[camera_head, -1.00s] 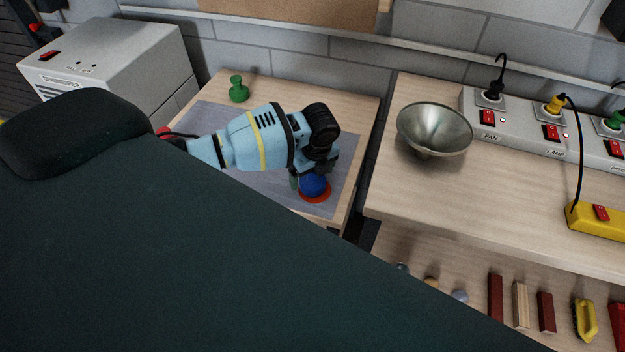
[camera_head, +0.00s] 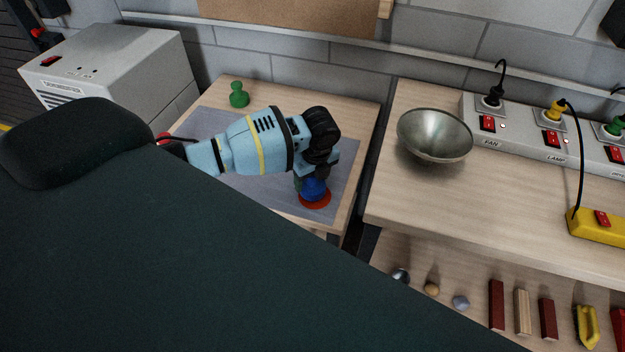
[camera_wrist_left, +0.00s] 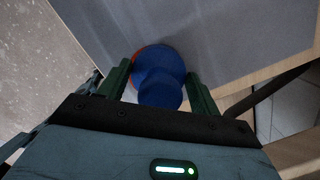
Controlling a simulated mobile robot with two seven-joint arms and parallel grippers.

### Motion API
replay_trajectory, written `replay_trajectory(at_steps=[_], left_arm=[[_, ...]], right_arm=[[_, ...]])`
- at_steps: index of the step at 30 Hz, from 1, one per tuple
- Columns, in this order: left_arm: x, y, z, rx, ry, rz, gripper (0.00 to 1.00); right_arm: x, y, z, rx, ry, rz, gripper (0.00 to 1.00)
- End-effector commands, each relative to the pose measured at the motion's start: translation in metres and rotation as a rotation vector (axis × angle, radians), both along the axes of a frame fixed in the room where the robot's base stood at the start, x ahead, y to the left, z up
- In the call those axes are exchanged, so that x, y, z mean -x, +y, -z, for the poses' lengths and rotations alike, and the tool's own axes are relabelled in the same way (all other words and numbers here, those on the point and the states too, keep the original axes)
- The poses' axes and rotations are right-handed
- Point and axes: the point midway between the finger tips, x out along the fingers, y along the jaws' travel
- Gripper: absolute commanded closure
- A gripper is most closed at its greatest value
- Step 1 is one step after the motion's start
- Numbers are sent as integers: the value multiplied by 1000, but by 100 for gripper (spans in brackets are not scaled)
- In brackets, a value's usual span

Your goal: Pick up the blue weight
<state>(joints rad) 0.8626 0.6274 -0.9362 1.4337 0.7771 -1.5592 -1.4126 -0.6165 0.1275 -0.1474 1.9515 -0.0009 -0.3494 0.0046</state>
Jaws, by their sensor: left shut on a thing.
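The weight looks upright and still at the spot. My right gripper is not in view.
A green weight (camera_head: 239,94) stands at the back of the same table. A metal bowl (camera_head: 435,135) and a power strip (camera_head: 545,132) are on the right-hand table, across a gap. A grey box (camera_head: 110,75) stands at the left. Several small blocks lie on a lower surface.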

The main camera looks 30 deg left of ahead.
Motion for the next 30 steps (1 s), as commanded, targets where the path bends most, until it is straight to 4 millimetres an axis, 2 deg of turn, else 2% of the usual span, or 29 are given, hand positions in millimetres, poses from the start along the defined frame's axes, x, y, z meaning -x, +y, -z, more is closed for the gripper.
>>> replay_trajectory(at_steps=[6,14,24,30], left_arm=[[-3,0,-34,2,-10,1,85],[38,-25,-34,2,-5,6,85],[101,-64,-41,2,-5,5,85],[124,-79,-43,3,-5,2,85]], right_arm=[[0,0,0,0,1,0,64],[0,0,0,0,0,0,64],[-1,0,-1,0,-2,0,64],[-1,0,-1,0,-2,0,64]])
